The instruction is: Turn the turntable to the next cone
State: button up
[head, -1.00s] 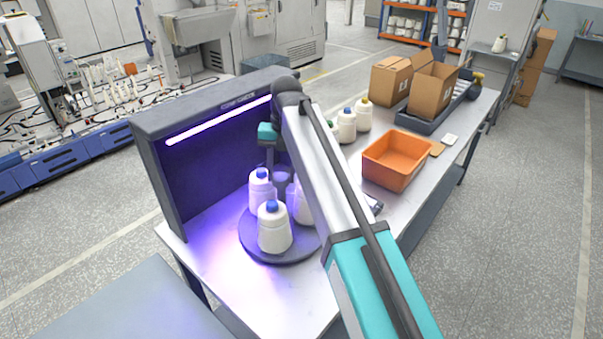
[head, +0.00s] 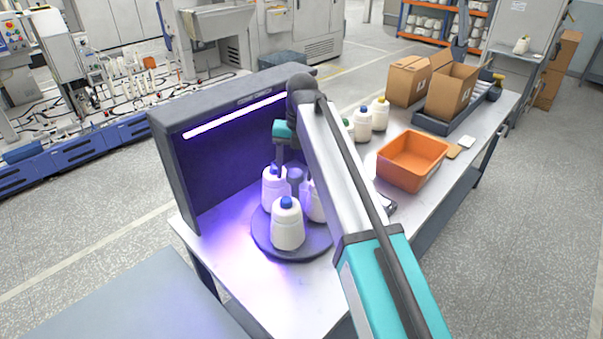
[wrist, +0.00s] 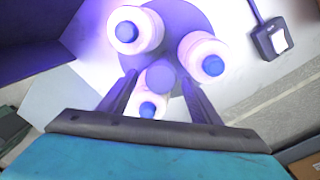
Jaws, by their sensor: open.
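The round grey turntable (head: 268,240) stands on the bench under the lit hood and shows at the top of the wrist view (wrist: 185,12). It carries white cones with blue tops: a front one (head: 288,228), a back-left one (head: 272,190), and a right one (head: 316,205) partly hidden by my arm. A purple-tinted post (head: 296,177) rises at its middle. In the wrist view the post (wrist: 160,76) lies between the fingers of my open gripper (wrist: 158,82). One cone (wrist: 148,108) shows below it, partly covered by my gripper. Contact with the post cannot be told.
The dark hood (head: 190,160) walls the turntable's far left side. An orange bin (head: 410,162), several cones (head: 362,124), cardboard boxes (head: 450,92) and a grey tray (head: 432,124) stand further along the bench. The bench's front left part (head: 235,262) is clear.

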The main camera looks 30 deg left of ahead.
jog(key=shift+r, duration=0.1)
jog(key=shift+w+r+b, duration=0.25)
jog(key=shift+r+b, duration=0.1)
jog(key=shift+r, duration=0.35)
notch_tip(320, 180, up, 12)
jog(key=d+b, duration=0.1)
jog(key=b, duration=0.2)
